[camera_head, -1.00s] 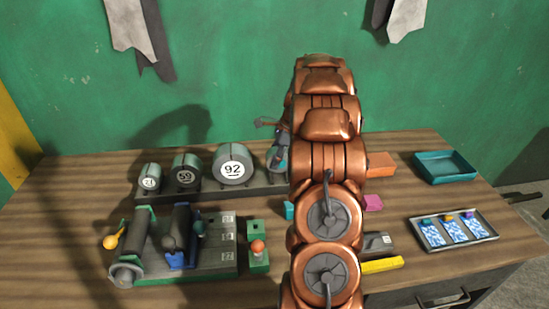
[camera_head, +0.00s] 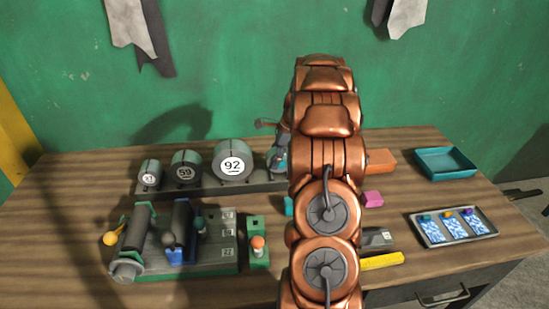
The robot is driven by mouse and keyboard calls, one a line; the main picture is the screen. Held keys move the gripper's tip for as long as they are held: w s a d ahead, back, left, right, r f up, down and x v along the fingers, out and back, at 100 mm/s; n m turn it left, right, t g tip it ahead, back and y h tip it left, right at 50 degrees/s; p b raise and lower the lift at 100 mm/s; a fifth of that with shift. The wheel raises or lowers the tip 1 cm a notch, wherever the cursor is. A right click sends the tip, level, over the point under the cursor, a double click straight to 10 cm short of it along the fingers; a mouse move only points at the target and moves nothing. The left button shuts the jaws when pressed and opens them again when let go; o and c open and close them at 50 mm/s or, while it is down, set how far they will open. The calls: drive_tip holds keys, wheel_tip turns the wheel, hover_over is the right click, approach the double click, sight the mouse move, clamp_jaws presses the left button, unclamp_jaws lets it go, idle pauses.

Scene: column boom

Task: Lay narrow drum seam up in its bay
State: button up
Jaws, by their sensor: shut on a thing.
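A dark rack (camera_head: 215,194) at the back of the table holds grey-green drums in a row. The smallest drum (camera_head: 150,175) is at the left, a drum marked 59 (camera_head: 186,171) is beside it, and a larger one marked 92 (camera_head: 233,163) follows. Each shows a dark seam line near its top. At the rack's right end another drum (camera_head: 276,163) shows only its left part. My gripper (camera_head: 282,146) is at this drum, mostly hidden behind my copper arm, and is shut on it. Whether that drum touches the rack, and where its seam points, I cannot tell.
A fixture board (camera_head: 215,250) with dark rollers and a yellow knob (camera_head: 110,239) stands at front left. A green block with an orange knob (camera_head: 258,246) is beside it. At right are a teal tray (camera_head: 445,163), a metal tray (camera_head: 455,240), an orange block (camera_head: 380,161) and a yellow bar (camera_head: 381,261).

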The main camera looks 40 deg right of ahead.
drive_tip(key=o, duration=1.3)
drive_tip(key=shift+o, duration=0.2)
drive_tip(key=v, duration=1.2)
drive_tip(key=s+a+r+n+g, duration=0.1)
drive_tip(key=s+a+n, duration=0.25)
drive_tip(key=a, duration=0.65)
drive_tip(key=s+a+r+n+g, duration=0.1)
drive_tip(key=s+a+n, duration=0.1)
drive_tip(key=a+n, duration=0.5)
drive_tip(key=s+a+r+n+g, duration=0.1)
drive_tip(key=s+a+r+n, duration=0.15)
drive_tip(key=a, duration=0.95)
drive_tip(key=s+a+f+n+h, duration=0.1)
drive_tip(key=s+a+f+n, duration=0.1)
drive_tip(key=s, duration=0.5)
drive_tip(key=s+a+f+n+h, duration=0.1)
drive_tip(key=s+a+f+n, duration=0.1)
drive_tip(key=s+a+n, duration=0.3)
drive_tip(key=s+a+f+n+g+h, duration=0.1)
drive_tip(key=s+a+f+n, duration=0.1)
drive_tip(key=s+n, duration=0.3)
drive_tip(key=s+a, duration=0.1)
drive_tip(key=s, duration=0.2)
drive_tip(key=shift+s+a, duration=0.3)
